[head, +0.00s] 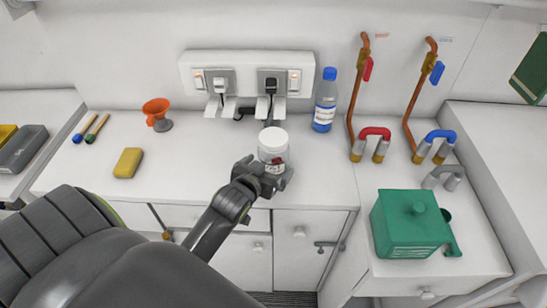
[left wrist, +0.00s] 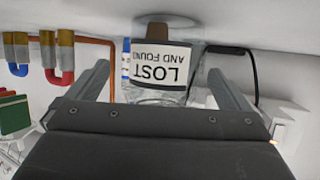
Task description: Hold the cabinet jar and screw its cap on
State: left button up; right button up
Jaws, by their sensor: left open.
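The cabinet jar (head: 273,157) stands upright near the front edge of the white counter, with a wide white round top; I cannot tell whether that top is the cap. No separate cap shows. My left gripper (head: 265,178) is at the jar's near side, low down, and open. In the left wrist view, which is upside down, the jar's label (left wrist: 160,66) reads "LOST AND FOUND", with brown at the jar's base. The jar lies between the two spread fingers of the gripper (left wrist: 165,85), with a gap on each side. My right gripper is not in view.
A blue-capped bottle (head: 325,103) stands behind the jar to the right. Pipes with taps (head: 372,142) and a green box (head: 411,225) are right.

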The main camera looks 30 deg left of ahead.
pick_arm(q)
jog(key=shift+w+a+f, duration=0.15)
jog(key=shift+w+a, duration=0.05)
jog(key=shift+w, duration=0.15)
jog(key=p+x, duration=0.1)
jog(key=x, duration=0.2)
jog(key=shift+w+a+f+p, duration=0.2)
jog(key=shift+a+f+p, duration=0.1)
jog(key=shift+f+p, duration=0.05)
jog(key=shift+w+f, duration=0.15)
jog(key=shift+w, duration=0.15)
jog(key=shift+c, duration=0.3)
jog(key=c, duration=1)
